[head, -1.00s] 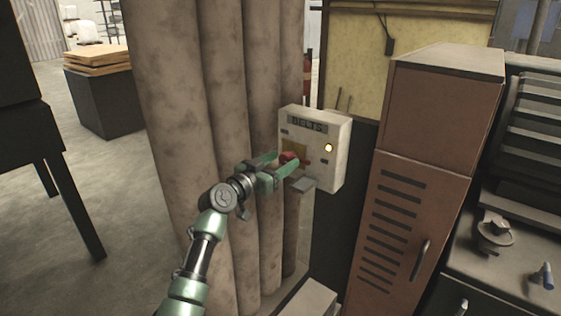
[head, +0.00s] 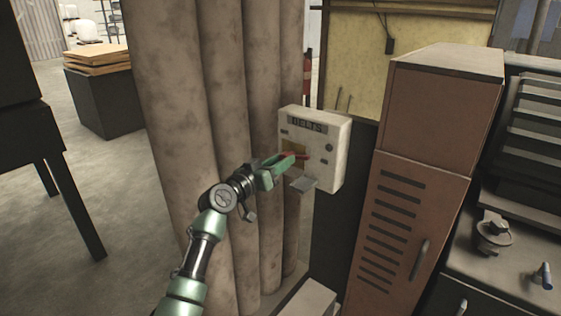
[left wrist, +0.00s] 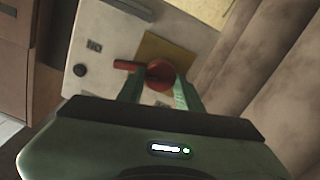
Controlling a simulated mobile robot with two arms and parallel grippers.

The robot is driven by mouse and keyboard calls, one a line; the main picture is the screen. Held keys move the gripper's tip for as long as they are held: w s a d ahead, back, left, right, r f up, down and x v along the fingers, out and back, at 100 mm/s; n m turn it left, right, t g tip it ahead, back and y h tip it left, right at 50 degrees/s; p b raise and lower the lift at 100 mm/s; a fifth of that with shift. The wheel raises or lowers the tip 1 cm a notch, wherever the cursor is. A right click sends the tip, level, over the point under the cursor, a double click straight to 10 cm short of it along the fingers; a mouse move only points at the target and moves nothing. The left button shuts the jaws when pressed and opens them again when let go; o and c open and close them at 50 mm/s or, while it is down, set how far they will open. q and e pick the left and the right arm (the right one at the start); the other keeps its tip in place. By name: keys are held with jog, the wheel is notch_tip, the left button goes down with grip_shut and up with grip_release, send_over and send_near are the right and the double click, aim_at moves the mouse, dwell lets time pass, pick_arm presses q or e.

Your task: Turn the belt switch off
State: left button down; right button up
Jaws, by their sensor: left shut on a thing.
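The belt switch box (head: 323,178) is a pale box labelled BELTS, fixed beside tall pipes. A red rotary switch handle (left wrist: 126,65) with a round red hub sits on a yellow plate on its front; the handle also shows in the head view (head: 301,155). The lamp on the box (head: 329,147) is dark. My left gripper (head: 287,161) is at the box front, shut on the red switch. In the left wrist view its green fingers (left wrist: 158,87) stand on either side of the red hub. My right gripper is not in view.
Tall stained pipes (head: 228,130) stand just left of the box. A brown locker (head: 405,220) stands to the right, with a workbench beyond it. Open floor lies to the left.

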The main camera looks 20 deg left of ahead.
pick_arm(q)
jog(key=n+p, duration=0.2)
jog(key=n, duration=0.5)
jog(key=shift+a+r, duration=0.1)
jog(key=shift+f+n+p, duration=0.2)
jog(key=shift+n+p, duration=1.3)
jog(key=shift+n, duration=2.3)
jog(key=c, duration=0.9)
grip_release()
jog(key=shift+c, duration=0.2)
jog(key=shift+a+f, duration=0.1)
